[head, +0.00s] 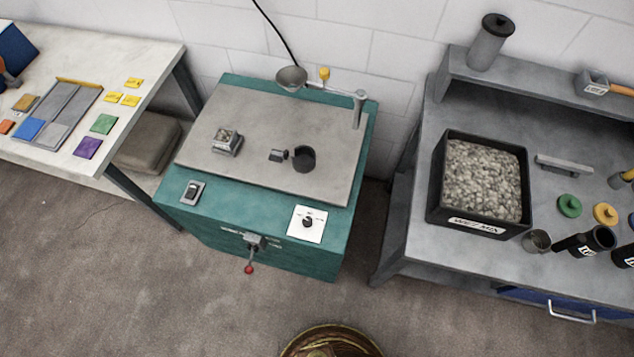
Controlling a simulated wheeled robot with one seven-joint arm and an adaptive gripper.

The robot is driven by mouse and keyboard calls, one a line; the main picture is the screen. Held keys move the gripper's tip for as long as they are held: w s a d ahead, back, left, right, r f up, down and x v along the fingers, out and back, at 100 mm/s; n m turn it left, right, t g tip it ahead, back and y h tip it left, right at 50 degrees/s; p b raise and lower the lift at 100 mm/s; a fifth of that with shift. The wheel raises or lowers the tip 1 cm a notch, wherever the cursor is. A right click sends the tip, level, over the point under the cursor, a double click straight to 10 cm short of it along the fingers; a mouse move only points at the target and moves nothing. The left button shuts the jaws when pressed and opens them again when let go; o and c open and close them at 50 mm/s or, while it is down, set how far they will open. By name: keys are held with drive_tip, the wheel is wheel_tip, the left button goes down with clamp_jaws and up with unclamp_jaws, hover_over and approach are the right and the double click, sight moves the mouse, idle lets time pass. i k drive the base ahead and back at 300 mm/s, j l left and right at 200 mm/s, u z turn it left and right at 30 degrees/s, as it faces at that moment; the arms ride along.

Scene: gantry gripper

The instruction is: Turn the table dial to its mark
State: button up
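The table dial (308,222) is a small black knob on a white square plate (318,234). It sits at the right of the front face of the teal machine table (232,210). Small dark markings show around the knob, but they are too small to read. I cannot tell which way the knob points or whether it lines up with a mark. My gripper is not in this view, and nothing touches the dial.
A red-tipped lever (250,268) sticks out below the table's front, and a black switch (192,192) is at its left. A bench with a black bin of grey mix (436,205) stands right. A white table (120,60) stands left.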

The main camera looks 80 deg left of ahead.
sight(307, 221)
drive_tip(key=u, duration=2.95)
drive_tip(key=i+l+z, duration=0.1)
drive_tip(key=l, duration=0.15)
drive_tip(key=i+l+z, duration=0.1)
drive_tip(key=i+l, duration=0.05)
drive_tip(key=l, duration=0.05)
